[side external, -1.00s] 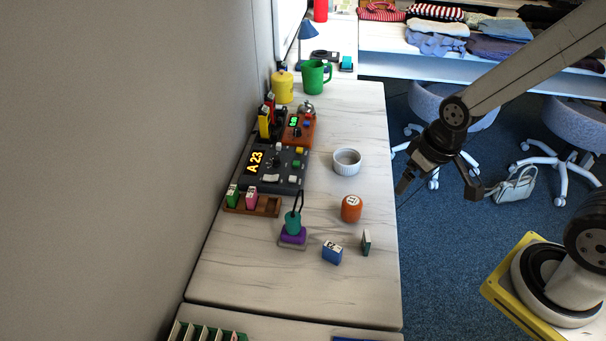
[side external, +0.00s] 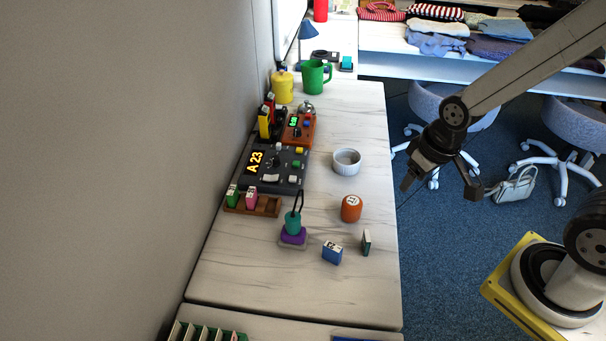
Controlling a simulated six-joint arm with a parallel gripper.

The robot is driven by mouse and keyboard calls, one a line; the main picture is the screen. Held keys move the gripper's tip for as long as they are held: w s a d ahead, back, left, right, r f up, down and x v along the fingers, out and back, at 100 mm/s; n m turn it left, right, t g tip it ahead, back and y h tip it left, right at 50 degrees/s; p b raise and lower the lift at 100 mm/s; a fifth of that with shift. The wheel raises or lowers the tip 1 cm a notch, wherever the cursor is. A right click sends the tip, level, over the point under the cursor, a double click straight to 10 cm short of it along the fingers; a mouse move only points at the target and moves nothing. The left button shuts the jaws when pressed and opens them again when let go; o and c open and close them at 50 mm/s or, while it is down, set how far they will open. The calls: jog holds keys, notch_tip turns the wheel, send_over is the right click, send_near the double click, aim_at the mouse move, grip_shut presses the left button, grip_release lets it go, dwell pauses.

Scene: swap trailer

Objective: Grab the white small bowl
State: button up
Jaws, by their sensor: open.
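The small white bowl (side external: 347,162) stands upright on the pale marbled table (side external: 340,287), near its right edge. It has ribbed sides and looks empty. My gripper (side external: 440,192) is to the right of the bowl and a little lower in the picture, over the floor side past the table edge. Its two fingers are spread wide apart with nothing between them. It does not touch the bowl.
An orange cylinder (side external: 351,208) stands just below the bowl in the picture. A dark console (side external: 272,170) lies to its left. A blue block (side external: 332,252), a dark green block (side external: 366,242) and a teal and purple stamp (side external: 293,228) stand nearer. A green mug (side external: 314,77) stands farther back.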

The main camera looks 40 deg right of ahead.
jog(key=m+t+y, duration=0.8)
jog(key=m+t, duration=0.1)
jog(key=m, duration=1.9)
send_near(345, 168)
jog(key=shift+w+a+r, duration=0.1)
jog(key=shift+w+a, duration=0.05)
jog(key=shift+w, duration=0.35)
jog(key=shift+w+a+r, duration=0.1)
jog(key=shift+w+a, duration=0.1)
jog(key=shift+w, duration=0.35)
jog(key=shift+f+x, duration=0.2)
jog(key=shift+x, duration=3.7)
jog(key=shift+s, duration=0.1)
